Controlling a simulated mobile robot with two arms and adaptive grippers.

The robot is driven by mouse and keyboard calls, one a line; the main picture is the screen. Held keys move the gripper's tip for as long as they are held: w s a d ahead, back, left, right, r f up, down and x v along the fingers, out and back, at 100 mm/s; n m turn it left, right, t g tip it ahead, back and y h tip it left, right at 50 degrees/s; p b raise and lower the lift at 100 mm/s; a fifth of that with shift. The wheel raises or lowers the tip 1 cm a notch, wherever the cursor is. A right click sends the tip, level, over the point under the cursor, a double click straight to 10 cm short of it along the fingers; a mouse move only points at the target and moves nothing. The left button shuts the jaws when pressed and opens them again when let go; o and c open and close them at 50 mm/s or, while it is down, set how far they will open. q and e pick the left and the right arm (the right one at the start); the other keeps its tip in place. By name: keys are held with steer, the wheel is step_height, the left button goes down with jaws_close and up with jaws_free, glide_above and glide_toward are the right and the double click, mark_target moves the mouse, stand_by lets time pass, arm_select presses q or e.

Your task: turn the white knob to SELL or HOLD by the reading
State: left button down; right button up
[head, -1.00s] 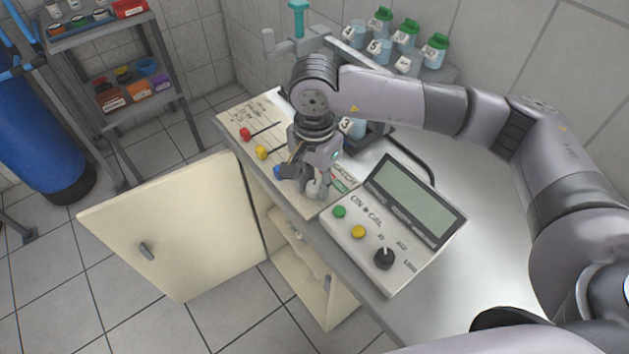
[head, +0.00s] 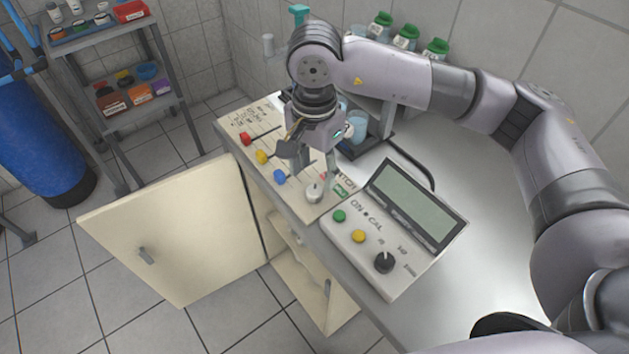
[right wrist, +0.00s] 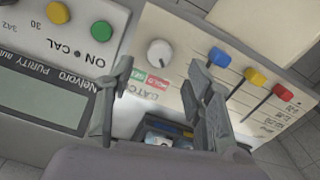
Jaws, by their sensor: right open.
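The white knob (head: 314,193) stands on the cream panel at the bench's front edge; it also shows in the right wrist view (right wrist: 159,53). Its pointer is too small to read surely. A red label (right wrist: 157,82) and a green label (right wrist: 150,95) lie beside it. My right gripper (head: 312,168) is open and empty above the panel, its fingers apart from the knob; both fingers show in the right wrist view (right wrist: 160,78). The purity meter (head: 372,238) sits right of the panel; its grey screen (head: 413,203) shows no readable figure. My left gripper is out of view.
Red (head: 246,138), yellow (head: 262,157) and blue (head: 280,176) slider handles line the panel left of the knob. Green-capped bottles (head: 406,38) stand at the back. A cabinet door (head: 175,230) hangs open below. The bench right of the meter is clear.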

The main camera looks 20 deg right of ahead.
mark_target(314, 190)
step_height(314, 190, up, 7)
steer(key=shift+f, duration=0.15)
stand_by(0.5)
